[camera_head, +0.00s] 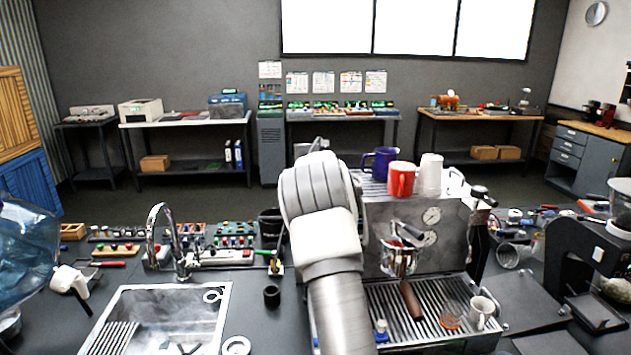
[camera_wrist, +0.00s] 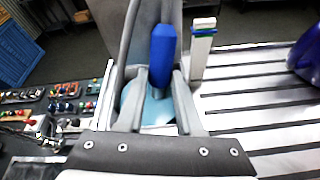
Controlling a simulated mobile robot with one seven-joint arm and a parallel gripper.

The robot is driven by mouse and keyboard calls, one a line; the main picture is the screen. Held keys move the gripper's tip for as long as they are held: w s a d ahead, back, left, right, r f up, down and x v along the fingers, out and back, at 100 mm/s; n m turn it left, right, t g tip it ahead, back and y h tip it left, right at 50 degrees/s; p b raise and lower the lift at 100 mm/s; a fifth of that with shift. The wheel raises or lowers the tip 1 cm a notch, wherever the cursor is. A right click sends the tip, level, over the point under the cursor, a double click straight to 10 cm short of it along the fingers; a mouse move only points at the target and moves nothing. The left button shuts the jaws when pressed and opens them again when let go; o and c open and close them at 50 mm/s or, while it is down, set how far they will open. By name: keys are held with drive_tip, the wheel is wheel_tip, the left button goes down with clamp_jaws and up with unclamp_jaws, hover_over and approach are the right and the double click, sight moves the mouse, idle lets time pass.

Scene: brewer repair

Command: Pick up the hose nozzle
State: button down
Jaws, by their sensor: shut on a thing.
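In the wrist view, a blue, rounded piece that I take to be the hose nozzle (camera_wrist: 162,55) stands between the two grey fingers of my gripper (camera_wrist: 158,88). My gripper is shut on it. A narrow grey stem and a pale blue area show below the blue part. In the head view my own arm covers the middle, and neither the gripper nor the held piece can be made out there.
The espresso machine's slatted drip tray (camera_head: 455,305) lies right of my arm. A small white post (camera_wrist: 203,48) stands close beside the fingers. Red (camera_head: 402,180) and white (camera_head: 431,172) cups stand on the machine. A sink (camera_head: 120,300) and tap (camera_head: 155,225) are left.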

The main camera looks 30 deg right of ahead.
drive_tip(key=shift+r, duration=0.1)
wheel_tip(320, 180, up, 16)
drive_tip(key=p, duration=0.4)
idle(1.6)
idle(0.4)
